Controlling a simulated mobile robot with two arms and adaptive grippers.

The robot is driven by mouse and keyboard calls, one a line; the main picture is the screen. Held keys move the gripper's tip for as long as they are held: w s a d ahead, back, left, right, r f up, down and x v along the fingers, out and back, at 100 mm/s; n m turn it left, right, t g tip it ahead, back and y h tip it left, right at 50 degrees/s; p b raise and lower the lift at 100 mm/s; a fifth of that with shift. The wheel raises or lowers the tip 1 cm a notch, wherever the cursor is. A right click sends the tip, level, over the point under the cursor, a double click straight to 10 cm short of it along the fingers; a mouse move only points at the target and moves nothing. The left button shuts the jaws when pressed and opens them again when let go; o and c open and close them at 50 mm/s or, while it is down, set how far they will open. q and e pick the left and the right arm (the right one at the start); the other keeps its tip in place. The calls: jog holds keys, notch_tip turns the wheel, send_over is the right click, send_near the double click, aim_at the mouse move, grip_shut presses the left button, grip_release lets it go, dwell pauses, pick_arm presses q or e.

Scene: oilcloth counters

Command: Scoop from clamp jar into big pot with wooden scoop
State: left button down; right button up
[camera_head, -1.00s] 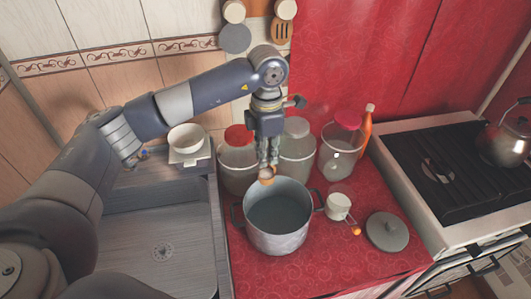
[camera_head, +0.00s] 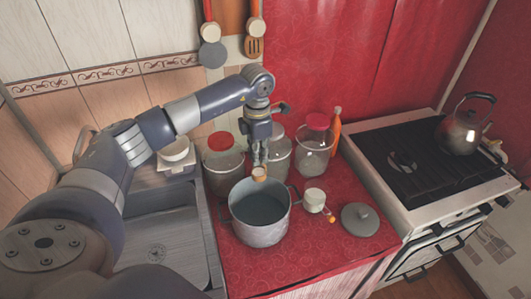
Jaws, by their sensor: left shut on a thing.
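My left gripper (camera_head: 259,160) points down and is shut on the wooden scoop (camera_head: 259,174), whose small light-brown end shows below the fingers at the back rim of the big pot. The big grey pot (camera_head: 262,234) stands open on the red counter with a dark interior. Behind it stand a glass jar with a red lid (camera_head: 223,172), a glass jar with a pale top (camera_head: 279,158) partly behind my gripper, and another red-topped glass jar (camera_head: 315,154). I cannot tell which has the clamp. The scoop's contents are not visible. My right gripper is not in view.
A white cup-like pan with an orange-tipped handle (camera_head: 314,199) and a grey lid (camera_head: 360,219) lie right of the pot. An orange bottle (camera_head: 335,130) stands behind. The sink (camera_head: 165,235) is left; the stove (camera_head: 425,170) with a kettle (camera_head: 463,131) is right.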

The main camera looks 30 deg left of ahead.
pick_arm(q)
jog(key=shift+s+d+f+t+b, duration=0.15)
jog(key=shift+s+d+f+b, duration=0.15)
jog(key=shift+f, duration=0.3)
jog(key=shift+s+d+f+t+b, duration=0.15)
jog(key=shift+s+f, duration=0.25)
jog(key=shift+f, duration=0.15)
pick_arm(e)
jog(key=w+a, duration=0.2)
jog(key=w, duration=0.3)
pick_arm(q)
jog(key=s+d+f+t+y+b, duration=0.1)
jog(key=b, duration=0.1)
jog(key=s+d+f+t+y+b, duration=0.1)
jog(key=s+b, duration=0.1)
jog(key=shift+s+d+f+t, duration=0.1)
jog(key=shift+f+t, duration=0.1)
jog(key=shift+t, duration=0.2)
jog(key=shift+s+d+r+t+y+b, duration=0.2)
jog(key=shift+s+t+y+b, duration=0.15)
jog(key=shift+b, duration=0.75)
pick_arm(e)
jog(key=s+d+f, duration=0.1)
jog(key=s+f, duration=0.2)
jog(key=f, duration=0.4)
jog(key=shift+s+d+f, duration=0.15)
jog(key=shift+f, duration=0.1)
